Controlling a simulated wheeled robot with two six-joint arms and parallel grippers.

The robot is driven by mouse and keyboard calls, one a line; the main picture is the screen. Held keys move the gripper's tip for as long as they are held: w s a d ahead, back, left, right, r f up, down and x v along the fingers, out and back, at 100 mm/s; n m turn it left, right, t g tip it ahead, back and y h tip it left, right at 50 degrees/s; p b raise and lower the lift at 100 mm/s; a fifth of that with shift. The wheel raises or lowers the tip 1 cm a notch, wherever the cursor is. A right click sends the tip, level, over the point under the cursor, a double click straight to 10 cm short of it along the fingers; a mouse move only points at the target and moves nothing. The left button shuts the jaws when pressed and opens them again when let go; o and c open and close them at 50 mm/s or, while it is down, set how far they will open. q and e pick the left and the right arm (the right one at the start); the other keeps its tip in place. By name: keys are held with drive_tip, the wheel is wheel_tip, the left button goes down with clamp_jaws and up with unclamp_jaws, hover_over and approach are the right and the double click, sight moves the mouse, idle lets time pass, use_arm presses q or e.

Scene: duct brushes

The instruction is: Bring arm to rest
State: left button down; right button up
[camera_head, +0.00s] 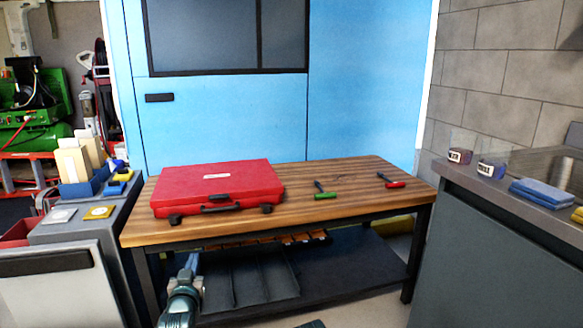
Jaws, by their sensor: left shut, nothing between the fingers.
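My left gripper (191,264) comes up from the bottom left, in front of the wooden table's front edge and lower shelf. Its fingers are together and nothing shows between them; it touches no object that I can make out. On the table (300,205) lie a closed red case (217,186), a brush with a green handle (325,195) and a brush with a red handle (392,183).
A grey cabinet at the left carries blocks, a white pad (58,216) and a yellow pad (99,212). At the right, a grey counter (510,195) holds two labelled jars and a blue pad (543,193). A small dark piece (312,324) shows at the bottom edge.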

use_arm(q)
drive_tip(key=s+d+f+m+g+h+p, duration=0.1)
drive_tip(key=s+d+f+g+h+p, duration=0.15)
drive_tip(key=d+f+g, duration=0.35)
drive_tip(key=s+d+f+m+g+h+p, duration=0.1)
drive_tip(key=s+d+f+m+g+p, duration=0.15)
drive_tip(key=d, duration=0.55)
drive_tip(key=s+d+f+m+g+y+p, duration=0.1)
drive_tip(key=s+d+f+g+p, duration=0.2)
drive_tip(key=s, duration=0.6)
drive_tip(key=s+d+m+g+y+p, duration=0.1)
drive_tip(key=s+d+g+p, duration=0.1)
drive_tip(key=s+d+g, duration=0.5)
drive_tip(key=s+a+r+p, duration=0.1)
drive_tip(key=r+p, duration=1.7)
drive_tip(key=r, duration=0.1)
drive_tip(key=s+a+r+p, duration=0.2)
drive_tip(key=r+p, duration=1.7)
drive_tip(key=shift+a+t, duration=0.2)
drive_tip(key=shift+t, duration=0.15)
